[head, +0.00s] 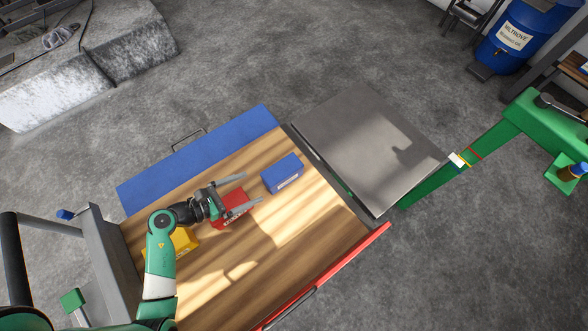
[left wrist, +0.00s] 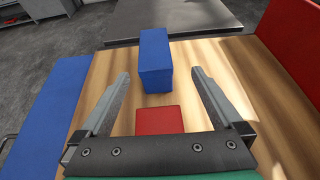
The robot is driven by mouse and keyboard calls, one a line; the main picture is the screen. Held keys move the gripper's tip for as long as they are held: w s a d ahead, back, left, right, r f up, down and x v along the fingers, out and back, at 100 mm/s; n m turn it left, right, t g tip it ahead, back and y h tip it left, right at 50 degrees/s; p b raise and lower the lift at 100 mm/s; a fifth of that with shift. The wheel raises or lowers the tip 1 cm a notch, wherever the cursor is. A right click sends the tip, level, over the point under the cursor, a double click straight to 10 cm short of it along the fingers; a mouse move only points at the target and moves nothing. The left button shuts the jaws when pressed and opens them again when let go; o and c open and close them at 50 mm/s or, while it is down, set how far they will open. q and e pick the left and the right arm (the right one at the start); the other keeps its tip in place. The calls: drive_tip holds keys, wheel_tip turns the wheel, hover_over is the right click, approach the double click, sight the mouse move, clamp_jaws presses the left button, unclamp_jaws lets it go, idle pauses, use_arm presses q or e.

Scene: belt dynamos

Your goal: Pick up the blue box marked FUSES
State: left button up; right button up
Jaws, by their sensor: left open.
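A blue box (head: 283,173) stands on the wooden tabletop, with a white label on its front side too small to read. It also shows in the left wrist view (left wrist: 154,62), ahead of the fingertips and between their lines. My left gripper (head: 247,189) is open and empty, its fingers pointing toward the blue box, a short gap away. In the left wrist view the two fingers (left wrist: 160,76) are spread wide. A red box (head: 231,207) lies below and between the fingers, partly hidden by the gripper. My right gripper is not in view.
A yellow box (head: 184,241) sits behind my left gripper, partly covered by my arm. The wooden tabletop (head: 290,245) has a blue panel (head: 200,160) along its far-left side and a red edge (head: 335,270) on the right. A grey plate (head: 365,140) lies beyond the blue box.

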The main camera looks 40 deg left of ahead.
sight(277, 172)
use_arm(q)
drive_tip(key=b+x, duration=0.1)
drive_tip(key=x, duration=0.1)
drive_tip(key=b+x, duration=0.1)
drive_tip(key=x, duration=0.1)
drive_tip(key=a+b+x, duration=0.1)
drive_tip(key=x, duration=0.1)
drive_tip(key=shift+w+r, duration=0.2)
drive_tip(key=shift+w, duration=0.05)
drive_tip(key=b+x, duration=0.3)
drive_tip(key=x, duration=0.2)
drive_tip(key=shift+w+d+r, duration=0.1)
drive_tip(key=shift+w, duration=0.05)
drive_tip(key=shift+r, duration=0.1)
clamp_jaws()
